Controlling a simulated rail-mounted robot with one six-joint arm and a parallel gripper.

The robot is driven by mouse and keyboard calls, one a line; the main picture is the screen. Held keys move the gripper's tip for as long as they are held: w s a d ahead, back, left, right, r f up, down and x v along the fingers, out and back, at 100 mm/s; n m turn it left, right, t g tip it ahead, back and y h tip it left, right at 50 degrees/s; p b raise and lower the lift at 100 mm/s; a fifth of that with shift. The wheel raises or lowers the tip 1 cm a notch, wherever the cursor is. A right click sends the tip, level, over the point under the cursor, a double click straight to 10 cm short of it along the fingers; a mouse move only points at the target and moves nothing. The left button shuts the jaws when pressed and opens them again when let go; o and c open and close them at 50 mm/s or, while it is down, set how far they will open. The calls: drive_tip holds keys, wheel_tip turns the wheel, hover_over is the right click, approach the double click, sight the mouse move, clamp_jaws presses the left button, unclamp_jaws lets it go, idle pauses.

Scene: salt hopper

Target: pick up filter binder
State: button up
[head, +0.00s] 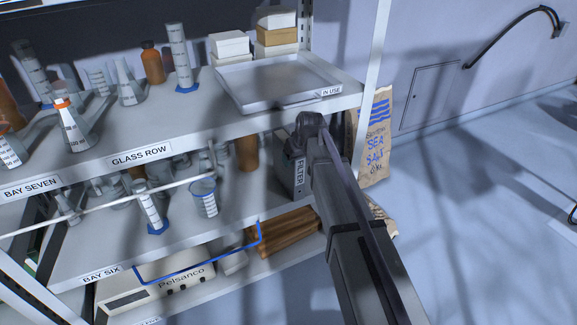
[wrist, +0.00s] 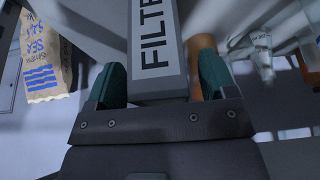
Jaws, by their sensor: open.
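The filter binder (head: 298,178) is a grey upright binder with a FILTER label on its spine. It stands on the middle shelf, partly hidden behind my arm in the head view. In the wrist view its spine (wrist: 155,76) shows upside down between my fingertips. My gripper (wrist: 160,84) is open, with one teal-padded finger on each side of the spine. I cannot tell whether the pads touch it. In the head view my arm hides the fingers.
A paper sea salt sack (head: 374,140) stands right of the shelf; it also shows in the wrist view (wrist: 42,60). A white tray (head: 275,82) lies on the shelf above. Brown glassware (head: 248,152) stands left of the binder.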

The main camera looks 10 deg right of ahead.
drive_tip(key=shift+f, duration=0.4)
drive_tip(key=shift+c, duration=0.3)
clamp_jaws()
